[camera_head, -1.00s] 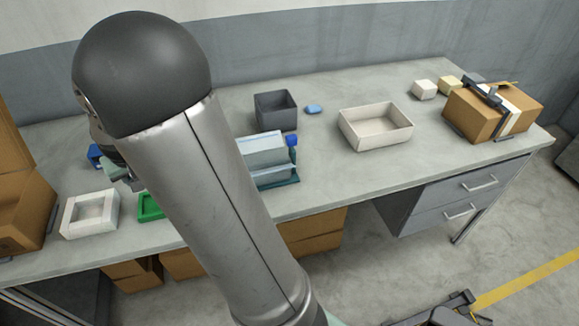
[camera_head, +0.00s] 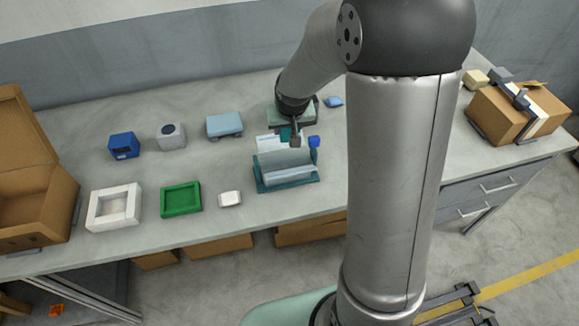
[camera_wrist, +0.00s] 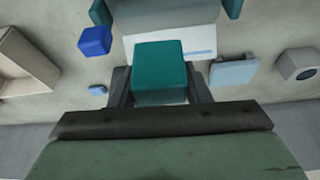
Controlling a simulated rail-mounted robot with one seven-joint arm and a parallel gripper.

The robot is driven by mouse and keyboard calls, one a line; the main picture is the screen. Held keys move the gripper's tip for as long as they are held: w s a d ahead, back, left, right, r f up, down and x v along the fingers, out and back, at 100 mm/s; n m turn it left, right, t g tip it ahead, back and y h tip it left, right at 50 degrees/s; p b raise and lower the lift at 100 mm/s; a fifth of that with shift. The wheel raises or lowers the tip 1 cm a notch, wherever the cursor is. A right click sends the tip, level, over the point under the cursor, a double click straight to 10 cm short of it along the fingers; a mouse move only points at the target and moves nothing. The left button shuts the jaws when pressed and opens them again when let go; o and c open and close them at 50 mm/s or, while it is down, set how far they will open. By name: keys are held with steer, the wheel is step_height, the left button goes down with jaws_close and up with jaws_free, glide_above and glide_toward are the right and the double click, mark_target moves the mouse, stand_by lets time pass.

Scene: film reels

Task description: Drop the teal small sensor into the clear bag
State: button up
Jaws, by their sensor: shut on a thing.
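The teal small sensor (camera_wrist: 160,68) is a teal block held between the two fingers of my gripper (camera_wrist: 160,88) in the wrist view. In the head view, my gripper (camera_head: 293,140) points down just behind the bag stand, with a bit of the teal sensor (camera_head: 285,134) showing beside it. The clear bag (camera_head: 286,165) appears as a pale, see-through shape in a teal stand. A white panel (camera_head: 268,143) lies behind it. In the wrist view, the bag (camera_wrist: 165,14) is at the top edge, partly cut off, with the white panel (camera_wrist: 200,44) beyond the sensor.
A small blue block (camera_head: 314,141) sits right beside the stand. Left are a light-blue box (camera_head: 224,124), a grey box (camera_head: 170,137), a dark-blue box (camera_head: 124,145), a green tray (camera_head: 181,198) and a white tray (camera_head: 114,208). A cream tray (camera_wrist: 30,62) shows in the wrist view.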

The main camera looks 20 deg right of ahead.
mark_target(288, 138)
step_height(288, 138, down, 4)
steer(key=shift+f+b, duration=0.1)
steer(key=shift+b, duration=0.95)
steer(key=o, duration=1.1)
steer(key=shift+d, duration=0.1)
steer(key=b+v, duration=0.2)
steer(key=v, duration=1.5)
steer(key=shift+r, duration=0.35)
steer(key=s+f+g, duration=0.2)
steer(key=s+f, duration=0.2)
steer(key=s, duration=0.6)
steer(key=s+f+g, duration=0.1)
steer(key=s+f, duration=0.4)
steer(key=s, duration=0.5)
steer(key=shift+s+d+n+g, duration=0.2)
steer(key=shift+s+n+g, duration=0.05)
steer(key=shift+n+g, duration=0.15)
